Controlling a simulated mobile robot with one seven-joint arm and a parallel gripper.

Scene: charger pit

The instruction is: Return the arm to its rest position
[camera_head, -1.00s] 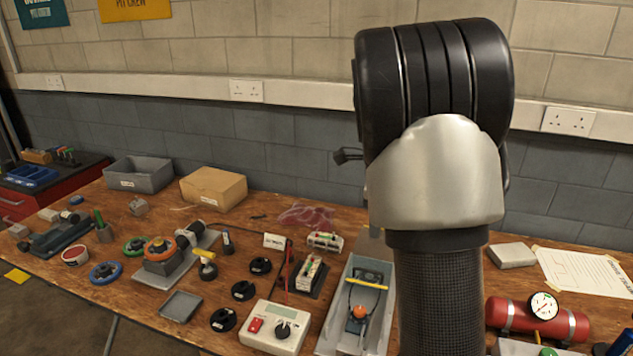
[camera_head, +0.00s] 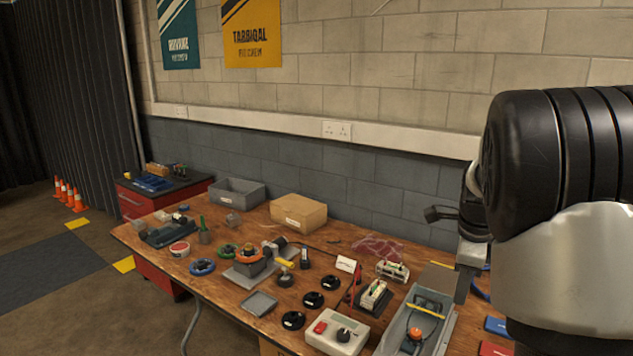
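My arm fills the right side of the view, with a large black ribbed joint and a silver link close to the camera. Beyond its left edge, a small black part and a grey upright part of my gripper (camera_head: 469,272) show above the right part of the bench. The rest of the gripper is hidden behind the arm, so its fingers and anything between them cannot be made out.
A wooden workbench (camera_head: 222,297) holds a grey bin (camera_head: 237,193), a cardboard box (camera_head: 298,212), a meter (camera_head: 337,332), a grey tray (camera_head: 258,303) and several black round parts. A red cabinet (camera_head: 135,206) and orange cones (camera_head: 77,199) stand left. Floor is clear at lower left.

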